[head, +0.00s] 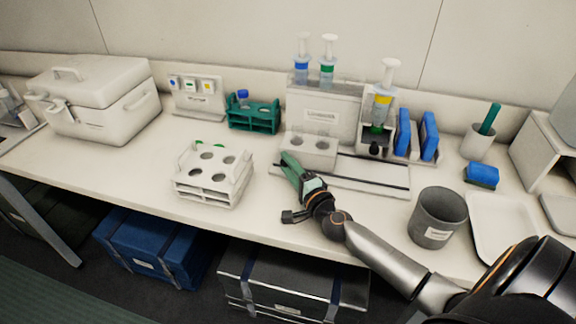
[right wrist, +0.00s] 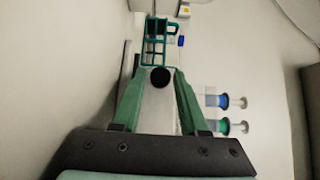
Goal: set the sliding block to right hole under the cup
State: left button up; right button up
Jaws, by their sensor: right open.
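The white sliding block (head: 309,158) has holes in its top and sits on the low rail (head: 370,174) in front of the labelled white stand (head: 322,112). A syringe with yellow content (head: 382,100) stands in a holder at the stand's right, above a dark and green part (head: 376,138); I cannot tell which part is the cup. My right gripper (head: 290,163) is open at the block's left front side. In the right wrist view its green fingers (right wrist: 155,95) are spread either side of a pale surface with a black round spot; contact is unclear. My left gripper is out of view.
A white rack (head: 213,190) stands left of my right gripper, with a green rack (head: 253,118) behind. Blue blocks (head: 428,136) stand right of the stand. A grey bin (head: 437,218) and white tray (head: 505,229) are at the right. Bench front between rack and bin is mostly clear.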

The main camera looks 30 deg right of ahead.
jog(key=shift+w, duration=0.1)
grip_shut()
dwell(0.3)
jog(key=shift+f, duration=0.1)
dwell(1.1)
